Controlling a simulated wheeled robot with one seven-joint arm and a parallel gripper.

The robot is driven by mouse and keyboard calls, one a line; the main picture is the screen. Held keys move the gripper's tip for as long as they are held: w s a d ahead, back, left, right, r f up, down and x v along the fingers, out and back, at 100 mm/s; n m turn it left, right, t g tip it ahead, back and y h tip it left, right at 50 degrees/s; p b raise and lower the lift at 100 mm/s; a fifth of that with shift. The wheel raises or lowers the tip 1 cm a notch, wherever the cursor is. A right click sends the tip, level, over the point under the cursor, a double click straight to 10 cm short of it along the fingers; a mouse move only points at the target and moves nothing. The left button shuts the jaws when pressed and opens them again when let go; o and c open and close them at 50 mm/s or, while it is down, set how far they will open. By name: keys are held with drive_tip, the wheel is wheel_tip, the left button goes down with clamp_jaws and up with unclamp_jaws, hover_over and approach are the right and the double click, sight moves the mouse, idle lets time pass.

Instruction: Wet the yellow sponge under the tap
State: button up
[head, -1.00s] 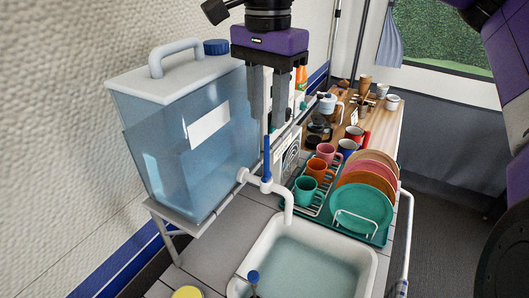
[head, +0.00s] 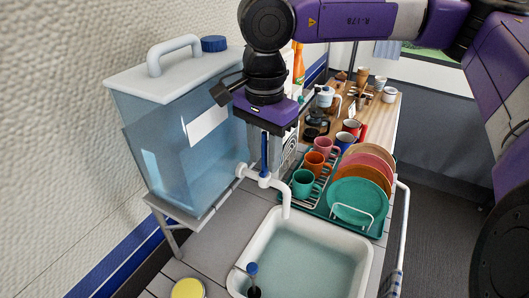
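The white tap (head: 286,200) has its spout over the white sink (head: 367,262) and an upright blue lever (head: 264,154). It joins a clear blue water tank (head: 190,165). My gripper (head: 268,150) points down at the lever. Its grey fingers show around or behind the lever; their gap and any contact are unclear. No sponge is seen in the gripper. A round yellow thing with a pale rim (head: 187,289) lies at the bottom edge, partly cut off. I cannot tell whether it is the sponge.
A green rack (head: 378,232) with plates (head: 355,203) and mugs (head: 303,183) stands right behind the sink. Grey counter (head: 210,250) is clear left of the sink.

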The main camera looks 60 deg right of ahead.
clamp_jaws()
idle(1.3)
